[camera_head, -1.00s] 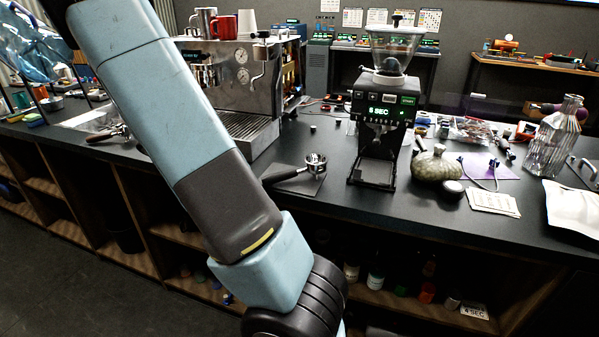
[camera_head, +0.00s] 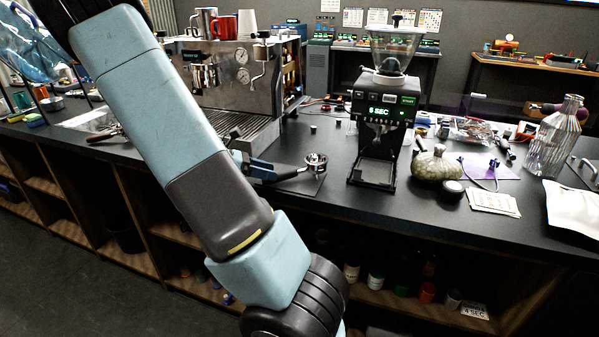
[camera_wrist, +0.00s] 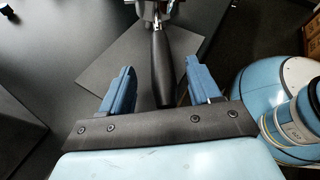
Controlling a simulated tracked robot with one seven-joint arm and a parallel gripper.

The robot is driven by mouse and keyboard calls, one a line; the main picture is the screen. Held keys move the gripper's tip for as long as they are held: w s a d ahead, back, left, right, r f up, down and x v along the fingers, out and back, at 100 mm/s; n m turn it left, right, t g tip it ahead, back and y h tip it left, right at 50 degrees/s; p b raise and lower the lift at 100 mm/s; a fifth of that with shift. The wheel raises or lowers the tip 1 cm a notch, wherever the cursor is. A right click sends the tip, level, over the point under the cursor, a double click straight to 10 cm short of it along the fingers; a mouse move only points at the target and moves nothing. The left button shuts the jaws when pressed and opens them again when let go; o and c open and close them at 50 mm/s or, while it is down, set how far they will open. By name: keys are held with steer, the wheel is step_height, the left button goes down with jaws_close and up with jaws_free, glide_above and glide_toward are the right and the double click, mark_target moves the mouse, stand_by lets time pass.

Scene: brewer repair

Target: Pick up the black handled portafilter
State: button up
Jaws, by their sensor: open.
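The black handled portafilter lies on a dark mat (camera_head: 312,190) at the counter's front edge, left of the grinder. In the wrist view the black handle (camera_wrist: 161,55) points toward my palm and lies between the two blue fingers of my gripper (camera_wrist: 160,72). The fingers are open, with a visible gap to the handle on each side. The metal head is cut off at the top of the wrist view.
The grinder (camera_head: 384,120) stands to the right of the portafilter. The espresso machine (camera_head: 235,75) stands behind my arm. Another portafilter with a reddish-brown handle (camera_head: 102,136) lies at the left. A round greenish jar (camera_head: 436,166) and cards (camera_head: 492,200) are farther right.

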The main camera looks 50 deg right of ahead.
mark_target(292, 172)
steer(key=shift+x, duration=2.1)
jaws_close()
steer(key=shift+w, duration=0.1)
